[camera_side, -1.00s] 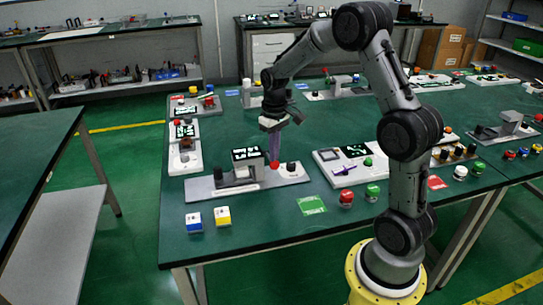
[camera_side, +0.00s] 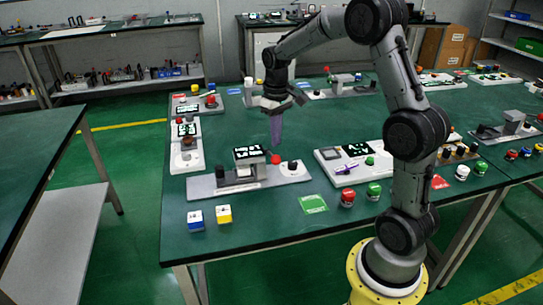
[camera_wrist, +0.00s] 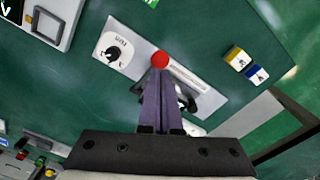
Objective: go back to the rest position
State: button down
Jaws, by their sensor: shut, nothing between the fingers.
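My gripper (camera_side: 276,143) hangs above the green table with its purple fingers pointing down. The fingers are together and nothing shows between them. In the wrist view the fingers (camera_wrist: 160,88) point at the grey panel, and their tips overlap the picture near its red button (camera_wrist: 160,60). The grey panel (camera_side: 205,190) lies on the table below and in front of the gripper in the side view.
A blue-and-white block (camera_side: 195,221) and a yellow-and-white block (camera_side: 224,214) stand near the front edge. A white panel (camera_side: 341,177) lies to the right, with red and green round buttons before it. More devices line the left and back.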

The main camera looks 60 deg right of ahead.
jog(key=s+a+r+n+t, duration=0.35)
jog(key=s+a+r, duration=0.25)
jog(key=a+r, duration=0.65)
jog(key=s+a+f+t, duration=0.1)
jog(key=s+a, duration=0.1)
jog(key=s, duration=0.5)
jog(key=s+a+f+t, duration=0.1)
jog(key=s+a+f, duration=0.1)
jog(key=s, duration=0.6)
jog(key=shift+s+a+f, duration=0.15)
jog(key=shift+a+f, duration=0.1)
jog(key=shift+a, duration=0.3)
